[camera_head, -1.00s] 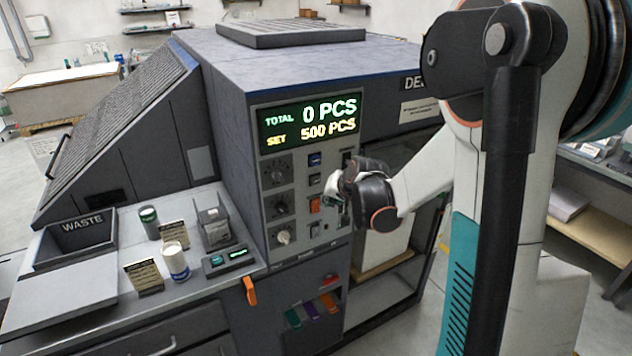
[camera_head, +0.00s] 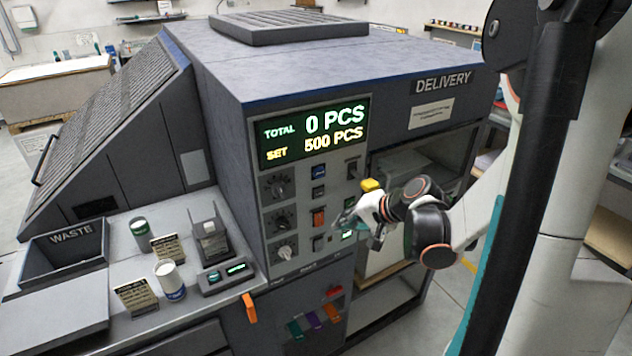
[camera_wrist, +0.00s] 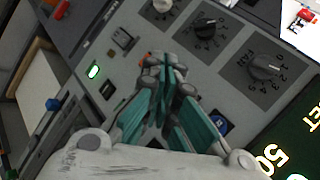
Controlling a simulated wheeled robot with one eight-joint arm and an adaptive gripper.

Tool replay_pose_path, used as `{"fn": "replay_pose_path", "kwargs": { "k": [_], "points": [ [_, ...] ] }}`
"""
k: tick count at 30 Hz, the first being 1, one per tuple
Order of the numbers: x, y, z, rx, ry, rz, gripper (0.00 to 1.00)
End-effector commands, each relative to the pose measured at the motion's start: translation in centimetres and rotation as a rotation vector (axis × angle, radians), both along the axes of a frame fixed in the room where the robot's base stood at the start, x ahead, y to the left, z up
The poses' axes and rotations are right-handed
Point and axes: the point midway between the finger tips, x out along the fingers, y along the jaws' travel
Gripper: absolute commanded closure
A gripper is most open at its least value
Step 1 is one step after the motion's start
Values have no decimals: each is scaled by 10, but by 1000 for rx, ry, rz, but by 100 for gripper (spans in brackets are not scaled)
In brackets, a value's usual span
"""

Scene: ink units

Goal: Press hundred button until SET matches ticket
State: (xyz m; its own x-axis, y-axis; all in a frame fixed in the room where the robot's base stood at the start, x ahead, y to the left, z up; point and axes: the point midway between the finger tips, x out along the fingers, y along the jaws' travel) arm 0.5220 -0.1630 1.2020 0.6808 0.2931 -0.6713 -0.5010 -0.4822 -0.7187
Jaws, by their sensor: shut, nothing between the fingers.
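The grey machine's display (camera_head: 313,131) reads TOTAL 0 PCS and SET 500 PCS. Below it the control panel (camera_head: 298,205) has dials, a blue button (camera_head: 318,171), an orange button (camera_head: 318,217) and a green-lit button (camera_head: 348,236). Their labels are too small to read, so I cannot tell which is the hundred button. My gripper (camera_head: 347,224) is shut and empty in front of the panel's right side. In the wrist view its teal fingers (camera_wrist: 163,68) cover part of the panel. Two dark tickets (camera_head: 137,297) (camera_head: 168,248) stand on the counter; their print is unreadable.
The counter (camera_head: 205,300) holds a WASTE bin (camera_head: 65,248), a white cup (camera_head: 170,280), a green-topped jar (camera_head: 140,229) and a small lit device (camera_head: 226,276). An orange handle (camera_head: 250,308) sticks out below the panel. An open DELIVERY bay is to the right.

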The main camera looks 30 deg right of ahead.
Motion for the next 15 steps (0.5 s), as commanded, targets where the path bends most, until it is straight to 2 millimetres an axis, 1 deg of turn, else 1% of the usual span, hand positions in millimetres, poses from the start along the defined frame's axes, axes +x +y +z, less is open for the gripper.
{"fn": "replay_pose_path", "kwargs": {
  "k": [1,4,15],
  "points": [
    [-5,1,3,19,-5,-1,100],
    [-9,4,4,37,-10,3,100],
    [-7,4,4,36,-9,5,100]
  ]
}}
